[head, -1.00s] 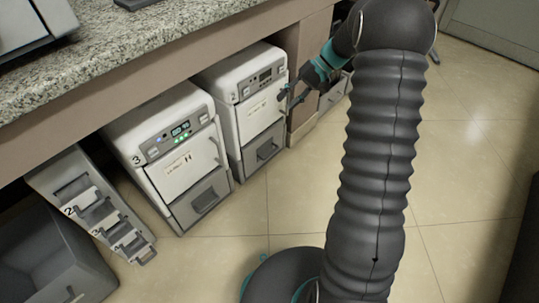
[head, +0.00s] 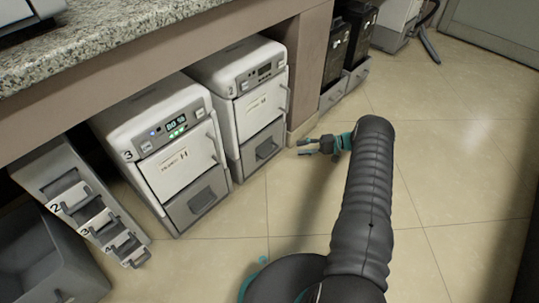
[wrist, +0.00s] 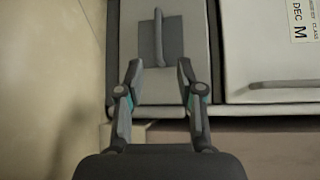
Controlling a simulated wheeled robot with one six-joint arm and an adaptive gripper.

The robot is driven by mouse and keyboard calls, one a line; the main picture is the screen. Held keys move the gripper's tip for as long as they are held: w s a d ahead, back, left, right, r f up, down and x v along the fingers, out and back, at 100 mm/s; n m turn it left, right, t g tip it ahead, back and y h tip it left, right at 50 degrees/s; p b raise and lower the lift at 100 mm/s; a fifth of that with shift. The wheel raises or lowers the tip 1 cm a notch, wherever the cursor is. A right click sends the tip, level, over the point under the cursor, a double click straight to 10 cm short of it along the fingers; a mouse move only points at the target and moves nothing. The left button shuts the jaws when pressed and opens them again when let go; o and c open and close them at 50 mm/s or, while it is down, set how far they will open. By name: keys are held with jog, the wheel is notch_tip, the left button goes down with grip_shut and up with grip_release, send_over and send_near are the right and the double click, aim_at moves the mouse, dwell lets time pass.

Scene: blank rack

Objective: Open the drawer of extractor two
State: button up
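Extractor two (head: 223,72) is the white unit under the counter, right of unit 3. Its grey lower drawer (head: 250,147) looks shut. The drawer's handle (head: 266,148) sticks out from its front. My gripper (head: 299,147) is right of this handle in the head view, low above the floor, with fingers pointing left. In the wrist view my gripper (wrist: 160,68) is open and empty. A grey drawer panel (wrist: 180,42) with a bar handle (wrist: 158,38) lies ahead, and the handle's near end appears between the fingertips. I see no contact.
Unit 3 (head: 148,113) stands left of extractor two with a lit display. A sloped numbered rack (head: 55,166) and a grey bin (head: 38,248) are further left. Dark boxes (head: 340,50) stand in grey trays at the right. The floor (head: 455,165) on the right is open.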

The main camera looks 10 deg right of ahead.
aim_at(270, 152)
jog(key=a, duration=0.4)
jog(key=w+a+f, duration=0.1)
jog(key=a, duration=0.4)
jog(key=w+a+f, duration=0.1)
jog(key=a, duration=0.3)
jog(key=shift+a+f, duration=0.15)
jog(key=shift+a, duration=0.1)
grip_shut()
